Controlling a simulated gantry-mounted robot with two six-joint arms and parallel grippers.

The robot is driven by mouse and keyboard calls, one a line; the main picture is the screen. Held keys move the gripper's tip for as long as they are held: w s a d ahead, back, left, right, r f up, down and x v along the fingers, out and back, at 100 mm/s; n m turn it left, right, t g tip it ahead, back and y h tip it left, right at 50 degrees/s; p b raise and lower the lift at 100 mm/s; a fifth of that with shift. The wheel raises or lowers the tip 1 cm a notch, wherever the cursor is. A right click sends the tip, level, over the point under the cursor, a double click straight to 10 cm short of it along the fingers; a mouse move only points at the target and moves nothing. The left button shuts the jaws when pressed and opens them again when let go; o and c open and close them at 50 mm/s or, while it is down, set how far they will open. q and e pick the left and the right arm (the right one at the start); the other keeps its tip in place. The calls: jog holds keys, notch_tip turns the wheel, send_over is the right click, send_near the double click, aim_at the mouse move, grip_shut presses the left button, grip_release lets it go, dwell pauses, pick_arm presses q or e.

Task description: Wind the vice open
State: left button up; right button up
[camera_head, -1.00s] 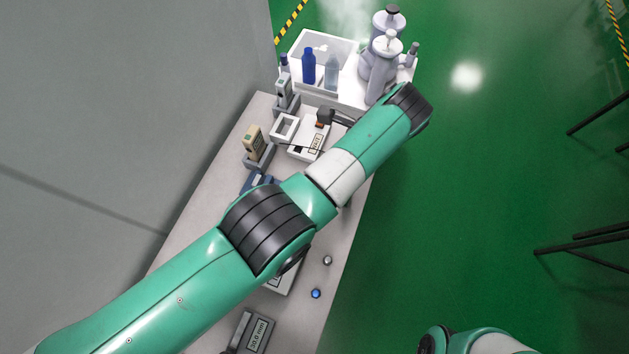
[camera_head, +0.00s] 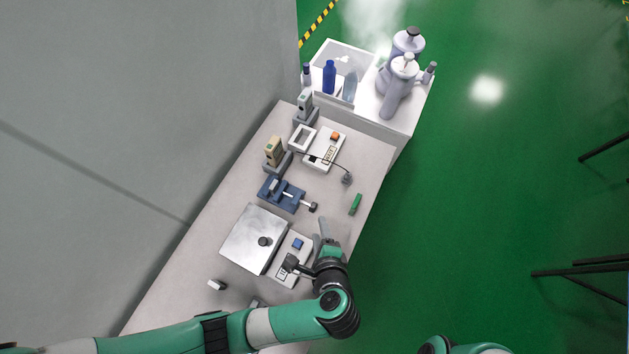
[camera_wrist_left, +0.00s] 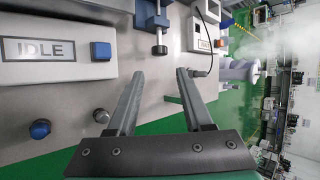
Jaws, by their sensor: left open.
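The blue vice (camera_head: 280,192) sits on the bench, with its screw and dark handle knob (camera_head: 312,207) on its right side. In the left wrist view the vice (camera_wrist_left: 150,14) is at the top edge, partly cut off, and its dark knob (camera_wrist_left: 160,50) shows just beyond the gap between my fingertips. My left gripper (camera_head: 319,233) is open and empty, below and right of the vice, apart from the knob. Its two fingers (camera_wrist_left: 160,74) are spread in the left wrist view. My right gripper is not in view.
A white box (camera_wrist_left: 58,45) marked IDLE with a blue button is beside my left gripper. A metal plate (camera_head: 249,239) lies left of it. A green piece (camera_head: 355,204) lies near the bench's right edge. Handheld testers (camera_head: 274,151) and a white device (camera_head: 322,155) stand beyond the vice.

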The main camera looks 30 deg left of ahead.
aim_at(314, 210)
pick_arm(q)
jog(key=b+x, duration=0.3)
jog(key=x, duration=0.8)
grip_shut()
